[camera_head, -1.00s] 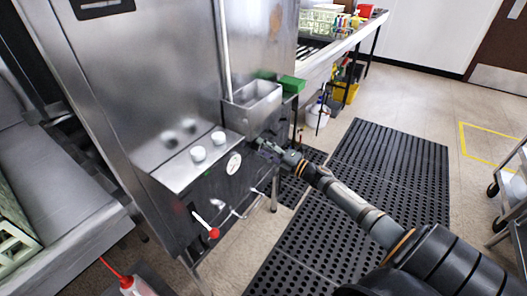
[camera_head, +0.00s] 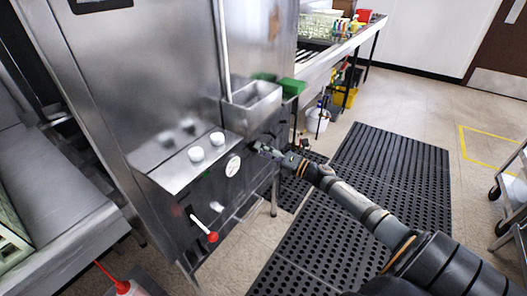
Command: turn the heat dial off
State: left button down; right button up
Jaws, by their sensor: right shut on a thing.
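The steel machine (camera_head: 185,85) stands at the left with a dark lower front panel (camera_head: 215,190). My right gripper (camera_head: 258,148) reaches in from the lower right, its fingertips at the right part of this panel, just below a small metal box. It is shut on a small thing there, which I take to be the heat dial. The fingers hide it, so its pointer and setting cannot be read. A round white gauge (camera_head: 233,166) sits to the left of the fingertips. My left gripper is not in view.
Two white knobs (camera_head: 196,154) sit on the machine's ledge. A red-ended lever (camera_head: 212,237) sticks out lower down. The metal box (camera_head: 252,106) overhangs near my gripper. Black floor mats (camera_head: 395,165) lie at the right. A cart (camera_head: 515,195) stands at the right edge.

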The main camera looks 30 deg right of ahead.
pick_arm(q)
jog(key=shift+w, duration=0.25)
pick_arm(e)
jog(key=shift+f, duration=0.15)
jog(key=o, duration=1.2)
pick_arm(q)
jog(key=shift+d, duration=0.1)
pick_arm(e)
jog(key=v, duration=1.2)
